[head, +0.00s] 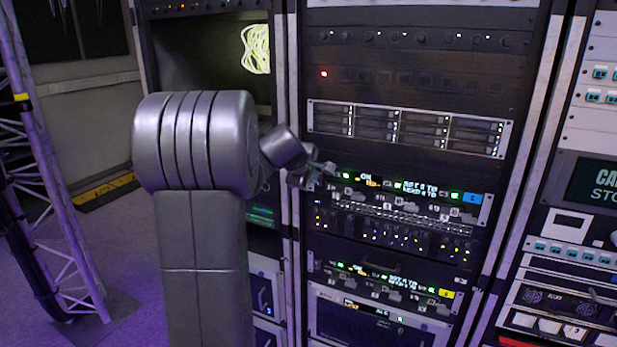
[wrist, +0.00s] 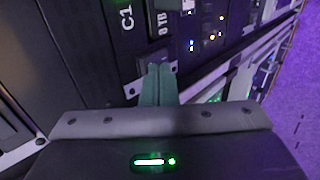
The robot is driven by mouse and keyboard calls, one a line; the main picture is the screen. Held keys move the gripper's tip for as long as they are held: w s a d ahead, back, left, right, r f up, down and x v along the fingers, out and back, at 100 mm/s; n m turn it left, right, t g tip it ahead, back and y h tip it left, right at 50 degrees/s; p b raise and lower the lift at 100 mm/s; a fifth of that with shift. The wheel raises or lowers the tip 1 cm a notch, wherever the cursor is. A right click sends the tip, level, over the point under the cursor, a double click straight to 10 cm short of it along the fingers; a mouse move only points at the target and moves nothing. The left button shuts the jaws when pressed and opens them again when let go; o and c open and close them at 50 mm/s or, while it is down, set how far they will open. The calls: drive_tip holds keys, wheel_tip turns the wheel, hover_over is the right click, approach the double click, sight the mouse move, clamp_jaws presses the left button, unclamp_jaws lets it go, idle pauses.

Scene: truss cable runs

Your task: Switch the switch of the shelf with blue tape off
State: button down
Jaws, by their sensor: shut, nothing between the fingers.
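The shelf with blue tape (head: 410,205) is a dark unit in the middle rack, with green lights and white lettering. Its blue tape (head: 472,198) is at the right end. My gripper (head: 329,168) is shut and empty, with its tip at the upper left end of this shelf. I cannot tell whether it touches. In the wrist view my gripper's closed greenish fingers (wrist: 158,82) point at the rack front, close to panels with white lettering. The switch is too small to make out, and its position cannot be told.
A similar shelf with yellow tape (head: 446,293) sits lower in the same rack. A drive unit (head: 408,128) with several bays is just above.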

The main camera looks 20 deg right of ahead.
idle(0.3)
drive_tip(key=shift+w+d+r, duration=0.15)
drive_tip(key=shift+w+d, duration=0.05)
drive_tip(key=shift+r+p, duration=0.1)
drive_tip(key=shift+p, duration=0.2)
drive_tip(key=shift+r+p, duration=0.65)
drive_tip(key=shift+r, duration=0.1)
drive_tip(key=shift+a, duration=0.1)
